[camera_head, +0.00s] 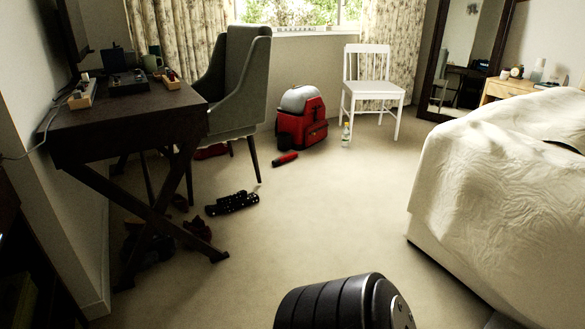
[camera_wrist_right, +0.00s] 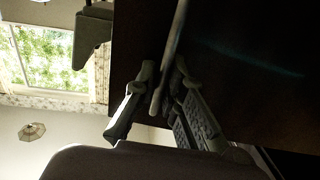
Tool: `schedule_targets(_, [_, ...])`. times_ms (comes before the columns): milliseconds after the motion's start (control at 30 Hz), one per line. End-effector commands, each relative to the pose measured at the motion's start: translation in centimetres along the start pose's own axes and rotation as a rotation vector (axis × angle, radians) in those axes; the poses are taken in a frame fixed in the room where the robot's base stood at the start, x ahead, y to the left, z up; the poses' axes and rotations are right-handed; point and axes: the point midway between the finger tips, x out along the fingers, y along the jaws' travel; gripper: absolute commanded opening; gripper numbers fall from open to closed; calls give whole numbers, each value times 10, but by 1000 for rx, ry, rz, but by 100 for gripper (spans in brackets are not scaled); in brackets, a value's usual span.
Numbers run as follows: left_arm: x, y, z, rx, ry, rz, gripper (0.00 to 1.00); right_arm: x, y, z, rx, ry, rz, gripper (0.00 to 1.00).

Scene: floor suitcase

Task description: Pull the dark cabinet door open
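A dark cabinet (camera_head: 22,265) shows at the lower left edge of the head view, cut off by the frame and deep in shadow. In the right wrist view the dark door panel (camera_wrist_right: 245,50) fills the upper right. A thin, pale, slightly curved handle bar (camera_wrist_right: 174,42) runs down across it. My right gripper (camera_wrist_right: 164,68) has one finger on each side of this bar, close against it, and looks shut on it. Shadow hides the exact contact. My left gripper is not in either view.
A dark desk (camera_head: 130,115) with crossed legs stands beside the cabinet, with a grey chair (camera_head: 235,85) behind it. A bed (camera_head: 500,190) is at the right. The middle floor is clear.

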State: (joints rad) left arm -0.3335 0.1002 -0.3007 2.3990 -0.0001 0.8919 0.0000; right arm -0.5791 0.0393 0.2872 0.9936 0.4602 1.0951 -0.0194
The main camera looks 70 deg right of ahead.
Motion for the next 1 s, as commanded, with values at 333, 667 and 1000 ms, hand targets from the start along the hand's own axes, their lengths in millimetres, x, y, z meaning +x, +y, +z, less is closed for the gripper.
schedule_targets(333, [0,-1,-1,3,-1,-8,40,0,-1,0,0,-1,-2,16])
schedule_targets(667, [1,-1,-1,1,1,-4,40,-1,0,-26,0,1,-1,16])
schedule_targets(1000, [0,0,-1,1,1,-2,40,0,0,-77,0,1,-1,16])
